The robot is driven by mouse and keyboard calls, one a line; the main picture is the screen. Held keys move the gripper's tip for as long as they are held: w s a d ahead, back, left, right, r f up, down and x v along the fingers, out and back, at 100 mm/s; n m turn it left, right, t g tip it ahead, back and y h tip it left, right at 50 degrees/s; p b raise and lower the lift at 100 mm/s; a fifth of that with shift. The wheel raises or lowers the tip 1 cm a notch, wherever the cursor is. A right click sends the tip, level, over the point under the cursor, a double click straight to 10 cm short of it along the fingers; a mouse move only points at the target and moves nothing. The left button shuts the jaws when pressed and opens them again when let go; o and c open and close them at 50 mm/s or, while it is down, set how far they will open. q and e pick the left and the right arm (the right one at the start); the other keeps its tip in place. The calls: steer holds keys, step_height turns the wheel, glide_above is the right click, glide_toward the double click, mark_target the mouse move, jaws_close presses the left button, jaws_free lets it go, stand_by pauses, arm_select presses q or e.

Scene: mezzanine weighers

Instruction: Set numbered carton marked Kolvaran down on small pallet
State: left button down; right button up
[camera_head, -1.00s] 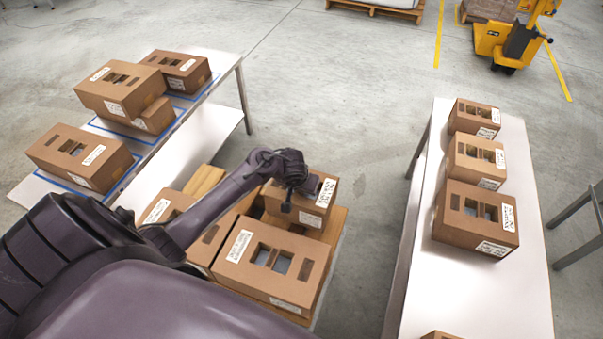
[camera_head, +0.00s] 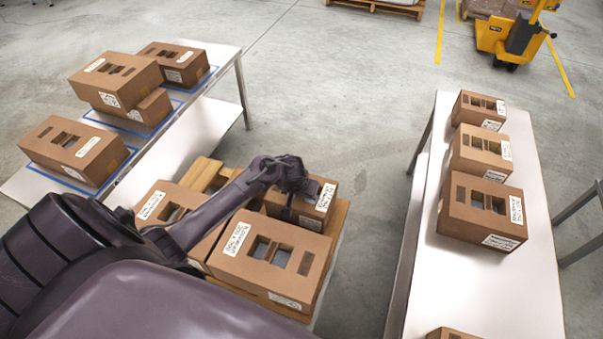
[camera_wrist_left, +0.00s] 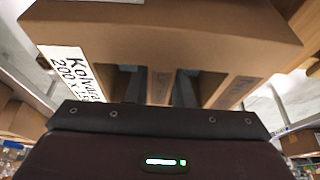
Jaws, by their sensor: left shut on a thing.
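My left gripper (camera_head: 293,197) is shut on a brown carton (camera_head: 316,210) at its slotted top. In the left wrist view this carton (camera_wrist_left: 165,35) fills the top, with a white label (camera_wrist_left: 72,72) whose visible letters begin "Kolva". Both fingers reach into its slots. The carton is over the far right part of the small wooden pallet (camera_head: 338,222); whether its underside touches the wood is hidden. A larger slotted carton (camera_head: 240,262) stands on the pallet in front of it, and another carton (camera_head: 152,205) is to the left, partly behind my arm. My right gripper is out of view.
A left table (camera_head: 228,62) with blue outlines holds several cartons, one stacked on another (camera_head: 112,82). A right table (camera_head: 440,290) holds several more (camera_head: 482,212). Bare floor (camera_head: 340,120) lies between the tables. A yellow pallet truck (camera_head: 495,37) stands at the back right.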

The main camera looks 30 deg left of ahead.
arm_select(q)
steer(key=shift+f, duration=0.5)
stand_by(0.4)
steer(key=c, duration=1.2)
jaws_free()
steer(key=shift+o, duration=0.2)
